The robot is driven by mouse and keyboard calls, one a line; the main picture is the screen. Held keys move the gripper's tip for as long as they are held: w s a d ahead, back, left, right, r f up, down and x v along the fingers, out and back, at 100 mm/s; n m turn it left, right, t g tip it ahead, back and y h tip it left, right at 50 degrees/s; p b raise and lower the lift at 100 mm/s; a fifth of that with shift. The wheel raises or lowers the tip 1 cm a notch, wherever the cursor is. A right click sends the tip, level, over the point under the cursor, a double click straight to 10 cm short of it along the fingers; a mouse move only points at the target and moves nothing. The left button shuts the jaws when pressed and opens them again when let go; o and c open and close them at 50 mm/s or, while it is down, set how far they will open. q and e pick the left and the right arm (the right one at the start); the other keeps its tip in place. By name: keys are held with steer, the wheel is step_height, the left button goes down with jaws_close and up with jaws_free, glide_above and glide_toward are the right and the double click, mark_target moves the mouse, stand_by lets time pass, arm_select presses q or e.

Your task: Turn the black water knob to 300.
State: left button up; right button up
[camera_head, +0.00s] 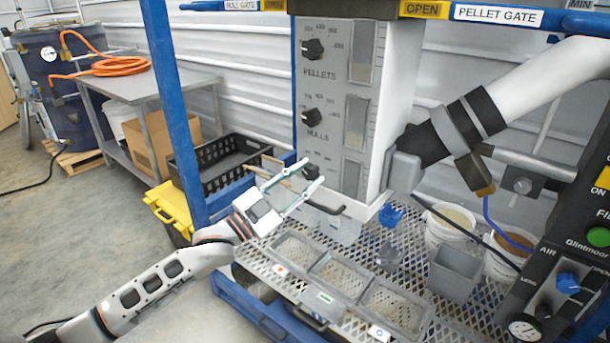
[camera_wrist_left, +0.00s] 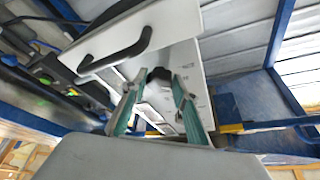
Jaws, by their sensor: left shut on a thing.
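The black water knob (camera_head: 311,171) is the lowest of the three black knobs on the white hopper panel (camera_head: 336,193). Its label and scale are hidden by my gripper, so its setting cannot be read. My left gripper (camera_head: 309,172) reaches in from the left with its pale green fingers on either side of this knob, shut on it. In the left wrist view, the knob (camera_wrist_left: 158,75) shows between the fingertips. My right gripper is not in view.
The PELLETS knob (camera_head: 312,49) and HULLS knob (camera_head: 311,117) sit above. A black handle (camera_head: 325,208) projects below the panel. A mesh bench (camera_head: 455,309) with a segmented tray (camera_head: 331,272) lies in front. A blue post (camera_head: 172,95) stands left of the hopper.

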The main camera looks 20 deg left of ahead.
arm_select(q)
steer(key=m+g+p, duration=0.1)
steer(key=m, duration=0.2)
steer(key=shift+r+h, duration=0.15)
steer(key=shift+h, duration=0.25)
steer(key=shift+m+g, duration=0.4)
steer(key=o, duration=1.1)
steer(key=shift+c, duration=0.2)
steer(key=shift+o, duration=0.2)
